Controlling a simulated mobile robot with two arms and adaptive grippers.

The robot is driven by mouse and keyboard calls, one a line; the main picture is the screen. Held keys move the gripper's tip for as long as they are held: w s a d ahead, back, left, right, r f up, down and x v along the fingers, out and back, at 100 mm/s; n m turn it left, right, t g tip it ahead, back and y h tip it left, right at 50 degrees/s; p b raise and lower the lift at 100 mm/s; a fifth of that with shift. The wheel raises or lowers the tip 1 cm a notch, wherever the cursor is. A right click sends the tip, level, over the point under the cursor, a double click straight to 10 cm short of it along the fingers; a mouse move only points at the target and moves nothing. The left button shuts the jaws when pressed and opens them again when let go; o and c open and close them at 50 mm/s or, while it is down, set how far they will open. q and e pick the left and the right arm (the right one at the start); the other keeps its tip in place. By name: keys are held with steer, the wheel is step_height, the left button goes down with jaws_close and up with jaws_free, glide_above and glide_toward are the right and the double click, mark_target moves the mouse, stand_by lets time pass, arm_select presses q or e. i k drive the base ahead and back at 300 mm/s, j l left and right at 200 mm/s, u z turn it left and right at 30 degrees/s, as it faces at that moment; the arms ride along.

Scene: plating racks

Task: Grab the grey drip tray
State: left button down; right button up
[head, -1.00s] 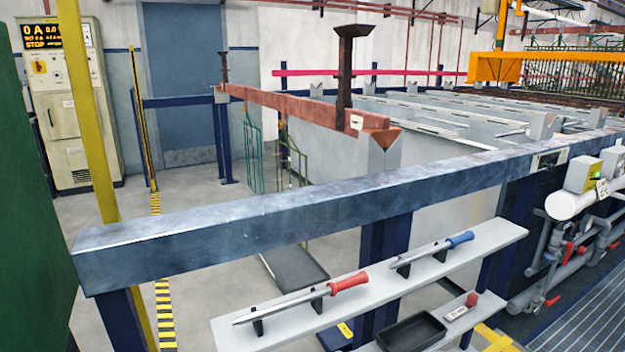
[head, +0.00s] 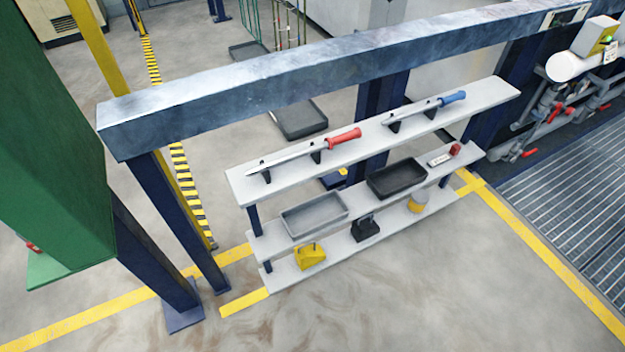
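The grey drip tray (head: 314,214) is a shallow, open rectangular tray. It lies on the left part of the middle shelf (head: 262,246) of a light-coloured rack, and looks empty. A similar black tray (head: 397,180) lies to its right on the same shelf. The top shelf (head: 352,154) sits above and behind the grey tray and does not hide it from this angle. Neither of my grippers shows in the head view.
The top shelf holds a red-handled tool (head: 342,138) and a blue-handled tool (head: 452,98). The bottom shelf holds a yellow item (head: 310,256), a black item (head: 365,228) and a yellow-and-white container (head: 418,201). A green structure (head: 55,150) stands left. Floor in front is clear.

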mark_target(310, 216)
steer(key=i+l+u, duration=0.15)
steer(key=l+u, duration=0.3)
steer(key=l, duration=0.4)
steer(key=l+u, duration=0.45)
steer(key=l, duration=0.4)
